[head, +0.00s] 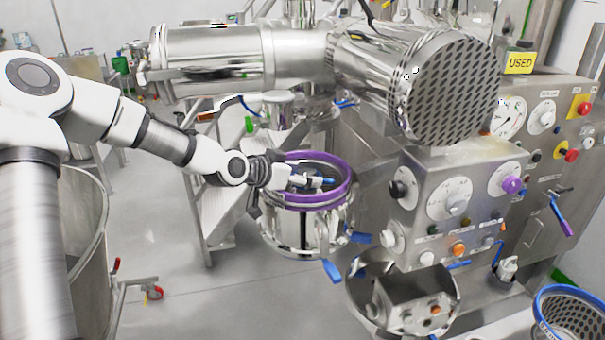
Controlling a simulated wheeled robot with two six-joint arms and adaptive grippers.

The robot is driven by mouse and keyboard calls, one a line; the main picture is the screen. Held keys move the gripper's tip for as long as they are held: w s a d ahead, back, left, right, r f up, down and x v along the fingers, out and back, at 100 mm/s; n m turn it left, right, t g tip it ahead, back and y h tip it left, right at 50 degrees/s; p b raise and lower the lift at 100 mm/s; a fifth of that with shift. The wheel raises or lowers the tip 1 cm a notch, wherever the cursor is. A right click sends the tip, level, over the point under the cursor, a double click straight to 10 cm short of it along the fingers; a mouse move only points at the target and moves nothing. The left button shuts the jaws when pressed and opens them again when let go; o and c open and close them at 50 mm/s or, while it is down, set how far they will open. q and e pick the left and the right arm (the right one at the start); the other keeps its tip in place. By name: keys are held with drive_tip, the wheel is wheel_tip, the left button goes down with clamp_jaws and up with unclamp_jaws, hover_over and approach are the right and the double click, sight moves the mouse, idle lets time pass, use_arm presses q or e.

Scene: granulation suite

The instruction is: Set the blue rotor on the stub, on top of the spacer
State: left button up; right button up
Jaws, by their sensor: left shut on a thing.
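My left gripper (305,181) reaches in from the left over the purple-rimmed steel vessel (346,190). It is shut on a small blue thing, which I take to be the blue rotor (328,182); only a little of it shows at the fingertips, within the purple ring. I cannot tell whether the rotor touches anything below it. The stub and the spacer cannot be made out; the gripper and the vessel's rim block much of the inside. My right gripper is not in view.
A large steel drum with a perforated end (440,90) overhangs right of the vessel. A control box with dials (455,200) stands below it. A blue-rimmed perforated basket (575,315) is at the bottom right. A steel ladder stand (215,180) is behind my left arm.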

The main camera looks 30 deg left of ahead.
sight(302, 174)
use_arm(q)
drive_tip(key=o, duration=1.4)
wheel_tip(302, 174, up, 10)
drive_tip(key=shift+r, duration=0.1)
